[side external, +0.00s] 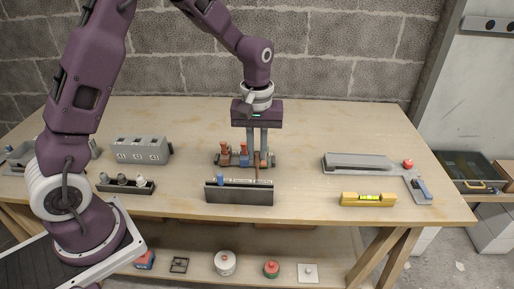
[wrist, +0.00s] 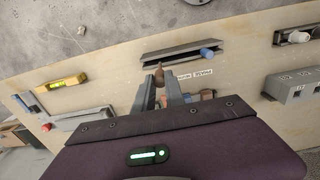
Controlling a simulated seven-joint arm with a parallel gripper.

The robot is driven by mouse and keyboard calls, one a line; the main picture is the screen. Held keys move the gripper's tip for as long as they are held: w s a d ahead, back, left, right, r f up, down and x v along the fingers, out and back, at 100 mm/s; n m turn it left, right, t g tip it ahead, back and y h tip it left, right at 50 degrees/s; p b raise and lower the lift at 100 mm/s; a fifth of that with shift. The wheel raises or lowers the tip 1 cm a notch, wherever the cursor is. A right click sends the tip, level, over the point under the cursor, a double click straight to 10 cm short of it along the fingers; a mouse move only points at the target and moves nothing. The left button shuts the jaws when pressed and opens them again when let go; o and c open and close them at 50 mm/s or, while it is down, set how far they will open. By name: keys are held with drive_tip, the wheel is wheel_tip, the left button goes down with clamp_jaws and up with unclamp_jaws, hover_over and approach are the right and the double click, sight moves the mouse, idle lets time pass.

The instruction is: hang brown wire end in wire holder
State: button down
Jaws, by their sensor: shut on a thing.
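The wire holder (side external: 240,196) is a long grey slotted bar near the table's front edge, with white labels along its back. It also shows in the wrist view (wrist: 168,56). A blue wire end (side external: 220,180) sits at its left end, and it also shows in the wrist view (wrist: 208,52). My gripper (side external: 257,153) points down behind the holder, shut on the brown wire end (wrist: 159,76). The brown wire end pokes out past the fingertips, close to the holder's labelled side. Whether it touches the holder, I cannot tell.
A reel rack with orange-brown reels (side external: 225,154) stands right behind the holder, beside my fingers. A yellow level (side external: 368,199) and a grey tool (side external: 360,162) lie to the right. A grey box (side external: 141,150) and a dark rack (side external: 125,187) stand left.

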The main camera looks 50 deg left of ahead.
sight(257, 165)
drive_tip(key=shift+f, duration=3.8)
drive_tip(key=c, duration=1.3)
unclamp_jaws()
drive_tip(key=shift+o, duration=0.3)
drive_tip(key=shift+o, duration=0.8)
drive_tip(key=shift+r, duration=3.55)
